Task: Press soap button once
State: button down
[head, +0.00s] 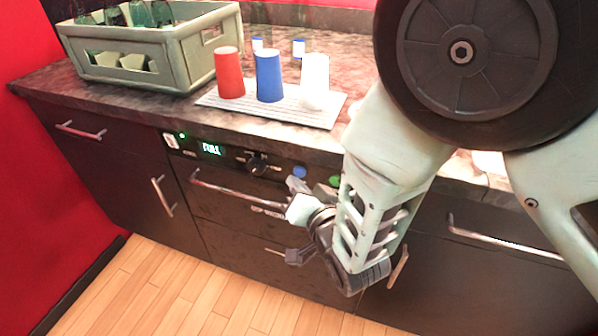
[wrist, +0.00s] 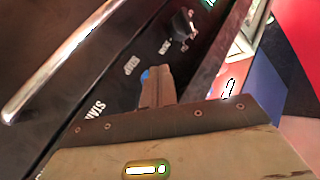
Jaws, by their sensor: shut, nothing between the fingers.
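A dark appliance front carries a control panel (head: 228,155) below the counter. A round blue button (head: 299,172) and a green button (head: 335,181) sit right of its black knob (head: 257,163). Which one is the soap button I cannot read with certainty. My gripper (head: 292,183) is shut and empty, its tips just in front of the panel by the blue button.
A metal handle (head: 235,190) runs below the panel, close to my gripper; it also shows in the wrist view (wrist: 60,62). On the counter stand a red cup (head: 229,75), a blue cup (head: 269,77), a white cup (head: 314,80) and a bottle crate (head: 140,65).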

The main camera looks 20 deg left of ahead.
jog(key=shift+w, duration=0.15)
jog(key=shift+w, duration=0.3)
jog(key=shift+w+b, duration=0.4)
dwell(0.8)
jog(key=shift+s, duration=0.8)
jog(key=shift+s, duration=0.1)
jog(key=s, duration=0.2)
jog(key=s+b, duration=0.1)
jog(key=s, duration=0.2)
jog(key=shift+a, duration=0.2)
jog(key=shift+w+r, duration=0.1)
dwell(0.7)
